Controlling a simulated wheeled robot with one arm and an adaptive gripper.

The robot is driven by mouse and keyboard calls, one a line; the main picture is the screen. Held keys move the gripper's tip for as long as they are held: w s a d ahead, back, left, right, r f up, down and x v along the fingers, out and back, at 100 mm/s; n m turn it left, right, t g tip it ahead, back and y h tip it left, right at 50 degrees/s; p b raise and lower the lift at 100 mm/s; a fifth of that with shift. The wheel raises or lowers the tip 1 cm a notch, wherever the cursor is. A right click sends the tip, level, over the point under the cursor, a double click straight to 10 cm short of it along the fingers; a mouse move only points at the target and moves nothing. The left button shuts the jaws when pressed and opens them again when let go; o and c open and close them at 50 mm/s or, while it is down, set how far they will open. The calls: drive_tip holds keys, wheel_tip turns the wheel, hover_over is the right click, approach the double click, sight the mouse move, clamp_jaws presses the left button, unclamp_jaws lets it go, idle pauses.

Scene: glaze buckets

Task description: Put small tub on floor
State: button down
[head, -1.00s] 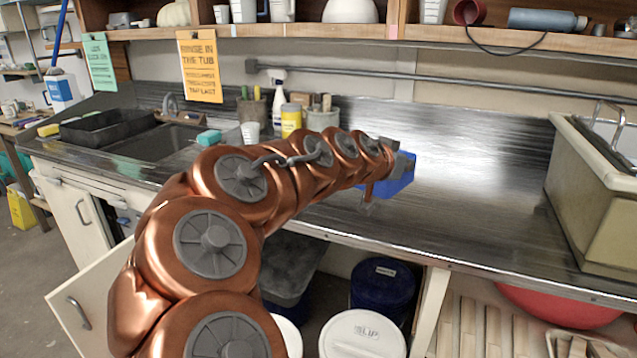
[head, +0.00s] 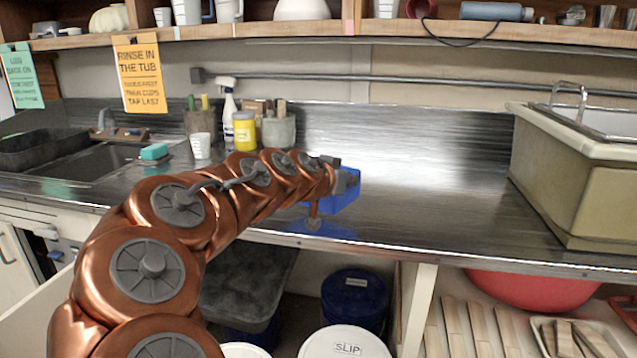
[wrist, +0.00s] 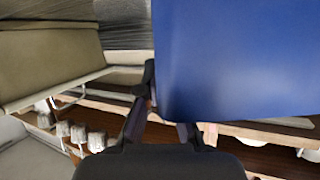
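The small tub, a blue plastic one (head: 340,198), is at the end of my arm in the head view, seen against the steel counter top. My gripper (head: 347,178) is partly hidden by my own arm there. In the wrist view the blue tub (wrist: 240,60) fills the upper right, and my gripper (wrist: 160,92) has its dark fingers at the tub's near edge, shut on its wall. The far finger is partly covered by the tub. I cannot tell how far the tub is above the counter.
The steel counter (head: 420,205) is clear in the middle. A large beige tub (head: 570,185) stands at right; the sink (head: 90,160) is left. Under the counter are a white "SLIP" bucket (head: 345,345), a dark blue bucket (head: 355,300) and a red basin (head: 530,288). No bare floor shows.

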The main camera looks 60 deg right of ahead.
drive_tip(key=shift+w+d+f, duration=0.8)
drive_tip(key=shift+w+d, duration=0.8)
drive_tip(key=shift+w+d+f, duration=0.8)
drive_tip(key=shift+w+d, duration=0.75)
drive_tip(key=shift+w, duration=0.05)
drive_tip(key=shift+w+d+f, duration=0.8)
drive_tip(key=shift+w+d, duration=0.8)
drive_tip(key=shift+f, duration=0.2)
drive_tip(key=c, duration=1.3)
unclamp_jaws()
drive_tip(key=shift+r, duration=0.1)
drive_tip(key=shift+r, duration=0.15)
drive_tip(key=v, duration=1.2)
